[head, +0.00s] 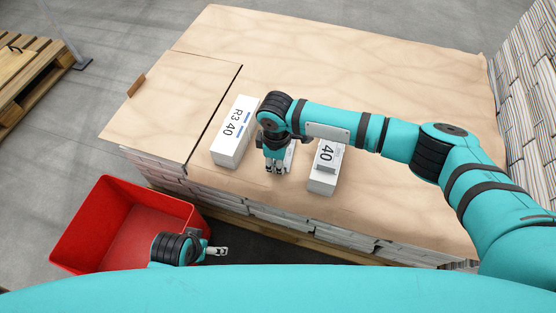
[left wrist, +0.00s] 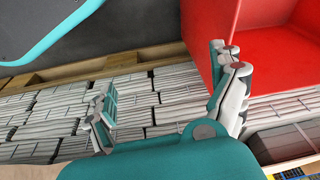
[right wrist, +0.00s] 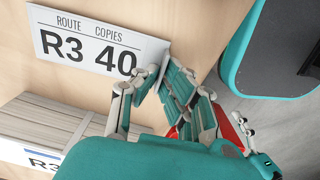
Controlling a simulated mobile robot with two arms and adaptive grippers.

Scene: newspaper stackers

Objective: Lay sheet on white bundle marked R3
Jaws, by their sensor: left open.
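A white bundle marked R3 40 (head: 228,140) lies on the brown-covered stack in the head view, with blue marks beside its print. Part of it shows at the lower left of the right wrist view (right wrist: 18,152). A second white block marked 40 (head: 321,180) lies to its right, partly covered by my right arm. In the right wrist view a white sheet reading ROUTE COPIES R3 40 (right wrist: 88,45) shows beyond the fingertips. My right gripper (head: 275,170) is between bundle and block; its grip on anything is unclear. My left gripper (head: 219,251) is open, low beside the red bin.
The red bin (head: 70,235) stands on the floor at the left of the head view. A small brown block (head: 136,85) lies near the stack's left edge. The brown cover (head: 380,75) is bare behind my right arm. More newspaper stacks (head: 530,90) rise at the right.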

